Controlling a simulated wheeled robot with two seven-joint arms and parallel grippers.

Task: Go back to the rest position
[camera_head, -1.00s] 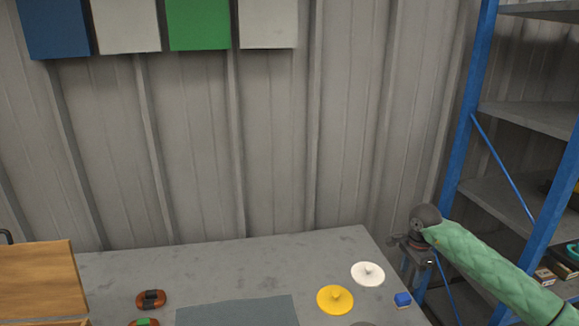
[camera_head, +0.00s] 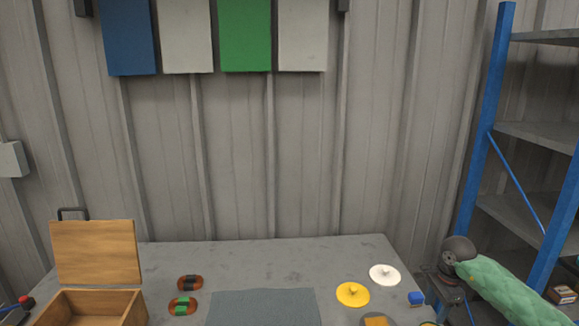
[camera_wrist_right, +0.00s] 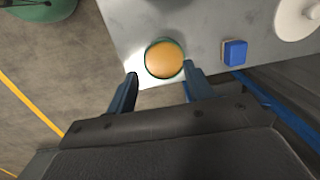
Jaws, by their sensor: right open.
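My right gripper (camera_wrist_right: 160,72) is open in the right wrist view, and its two dark fingers have nothing held between them. Beyond the fingertips lies a round orange piece with a green rim (camera_wrist_right: 164,60) on the grey table. In the head view my right gripper (camera_head: 449,289) hangs just off the table's right edge, below the green-sleeved arm. My left gripper is not in view.
The grey table (camera_head: 270,262) holds a white disc (camera_head: 385,275), a yellow disc (camera_head: 352,294), a blue block (camera_head: 416,298), a grey mat (camera_head: 262,308) and an open wooden box (camera_head: 95,252). A blue-framed shelf (camera_head: 487,135) stands at the right.

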